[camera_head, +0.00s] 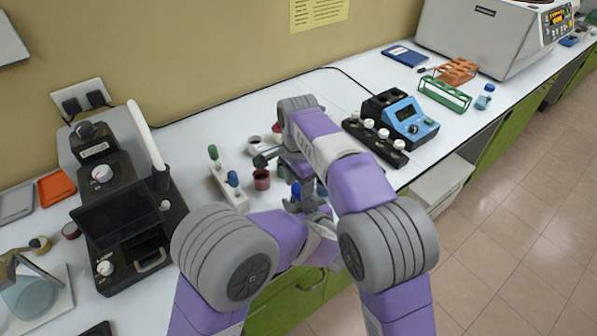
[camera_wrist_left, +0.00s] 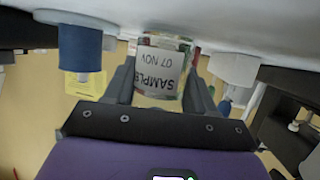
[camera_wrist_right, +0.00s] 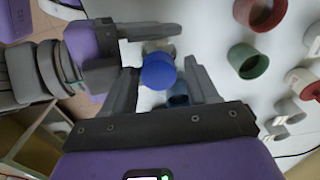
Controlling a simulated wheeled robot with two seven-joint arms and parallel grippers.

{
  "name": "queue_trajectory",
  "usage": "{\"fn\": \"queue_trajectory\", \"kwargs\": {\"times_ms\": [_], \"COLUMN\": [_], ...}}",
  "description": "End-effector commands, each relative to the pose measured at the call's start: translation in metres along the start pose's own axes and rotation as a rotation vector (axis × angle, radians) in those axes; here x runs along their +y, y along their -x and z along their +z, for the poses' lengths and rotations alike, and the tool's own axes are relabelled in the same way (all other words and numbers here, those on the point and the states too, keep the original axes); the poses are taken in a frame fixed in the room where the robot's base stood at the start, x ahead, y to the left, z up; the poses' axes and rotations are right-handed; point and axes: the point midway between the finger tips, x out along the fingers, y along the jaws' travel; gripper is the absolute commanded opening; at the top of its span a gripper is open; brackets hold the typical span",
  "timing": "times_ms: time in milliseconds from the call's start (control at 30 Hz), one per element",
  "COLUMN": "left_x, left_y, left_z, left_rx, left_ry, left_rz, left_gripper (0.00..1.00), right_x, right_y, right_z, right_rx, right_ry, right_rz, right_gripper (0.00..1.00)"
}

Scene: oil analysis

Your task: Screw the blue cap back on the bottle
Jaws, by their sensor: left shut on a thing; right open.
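The clear sample bottle (camera_wrist_left: 160,70), with a white label reading "SAMPLE 07 NOV", is between the fingers of my left gripper (camera_wrist_left: 161,64), which is shut on it. The bottle looks upside down in the left wrist view. The blue cap (camera_wrist_right: 158,72) appears in the right wrist view at the bottle's top, close to the left gripper's fingers. I cannot tell whether it is seated on the neck. My right gripper (camera_wrist_right: 161,70) is open, with one finger on each side of the cap and visible gaps. In the head view my arms partly hide this area.
A white rack (camera_head: 228,186) with green and blue tops stands to the left. A dark red cup (camera_head: 261,179) is beside the grippers. A black stand with white knobs (camera_head: 375,138) and a blue meter (camera_head: 408,118) are to the right. A microscope-like device (camera_head: 120,215) stands at left.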

Motion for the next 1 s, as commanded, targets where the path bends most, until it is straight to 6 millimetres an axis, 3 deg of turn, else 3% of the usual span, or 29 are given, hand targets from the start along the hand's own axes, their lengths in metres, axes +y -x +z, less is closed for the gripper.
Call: {"fn": "queue_trajectory", "kwargs": {"times_ms": [533,800,1000], "left_x": [-0.002,-0.001,-0.001], "left_y": [-0.002,-0.001,-0.001], "left_z": [0.003,0.003,0.003], "left_rx": [-0.008,-0.007,-0.007], "left_ry": [-0.003,-0.003,-0.003], "left_rz": [-0.004,-0.003,-0.002], "left_gripper": [0.0,0.0,0.0], "right_x": [0.0,0.0,0.0], "right_y": [0.093,0.113,0.117], "right_z": [0.0,0.0,0.0], "right_rx": [0.0,0.0,-0.001], "right_ry": [-0.001,-0.001,0.0], "right_rz": [-0.008,-0.007,-0.006], "right_gripper": [0.69,0.69,0.69]}}
